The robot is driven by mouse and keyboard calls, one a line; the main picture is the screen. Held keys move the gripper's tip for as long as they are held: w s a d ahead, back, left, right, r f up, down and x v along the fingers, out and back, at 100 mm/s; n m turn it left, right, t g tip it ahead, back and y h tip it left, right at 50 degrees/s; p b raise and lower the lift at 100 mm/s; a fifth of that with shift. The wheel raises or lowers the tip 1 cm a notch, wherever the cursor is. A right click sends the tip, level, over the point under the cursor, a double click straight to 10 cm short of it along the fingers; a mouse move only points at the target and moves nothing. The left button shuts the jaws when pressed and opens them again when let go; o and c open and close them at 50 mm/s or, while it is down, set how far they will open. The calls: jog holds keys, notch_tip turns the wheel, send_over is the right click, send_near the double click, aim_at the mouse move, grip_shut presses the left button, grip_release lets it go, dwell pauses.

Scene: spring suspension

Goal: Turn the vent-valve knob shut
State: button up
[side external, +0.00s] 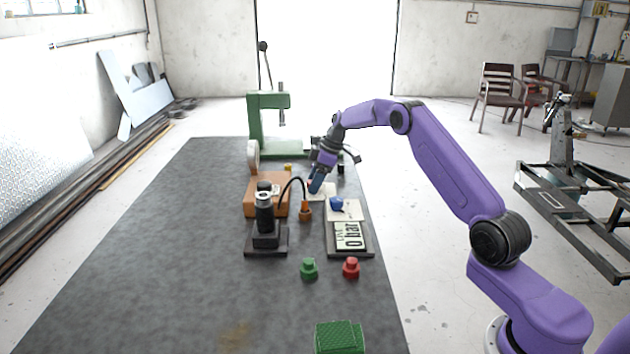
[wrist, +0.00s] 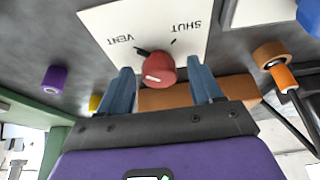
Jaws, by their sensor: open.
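The vent-valve knob (wrist: 160,69) is red and round with a white mark on its face. It sits on a white plate (wrist: 105,22) lettered VENT and SHUT, upside down in the wrist view. A black pointer beside the knob lies toward the VENT side. My gripper (wrist: 160,73) is open, with one blue finger on each side of the knob. I cannot tell whether the fingers touch it. In the side view my gripper (side external: 315,186) is low over the plate (side external: 326,190) and the knob cannot be made out clearly.
An orange block (side external: 255,202), a black cylinder (side external: 265,222) and a hose stand left of my gripper. A blue knob (side external: 337,203) and a "0 bar" display (side external: 350,236) are nearer the camera. A green press (side external: 262,130) stands behind. The bench's left side is clear.

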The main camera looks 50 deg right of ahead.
jog(key=c, duration=1.1)
jog(key=shift+o, duration=0.2)
jog(key=shift+m, duration=0.3)
jog(key=m+h, duration=0.1)
jog(key=m, duration=0.2)
jog(key=shift+s+a+m+t, duration=0.1)
jog(key=shift+a+m+t, duration=0.05)
jog(key=shift+m+t, duration=0.25)
jog(key=m+h, duration=0.2)
jog(key=m, duration=0.2)
jog(key=m+h, duration=0.1)
jog(key=m, duration=0.4)
jog(key=shift+a+h, duration=0.2)
jog(key=shift+h, duration=0.2)
jog(key=shift+m+g+h, duration=0.4)
jog(key=shift+m+h, duration=0.3)
jog(key=shift+m, duration=1.5)
jog(key=shift+a, duration=0.1)
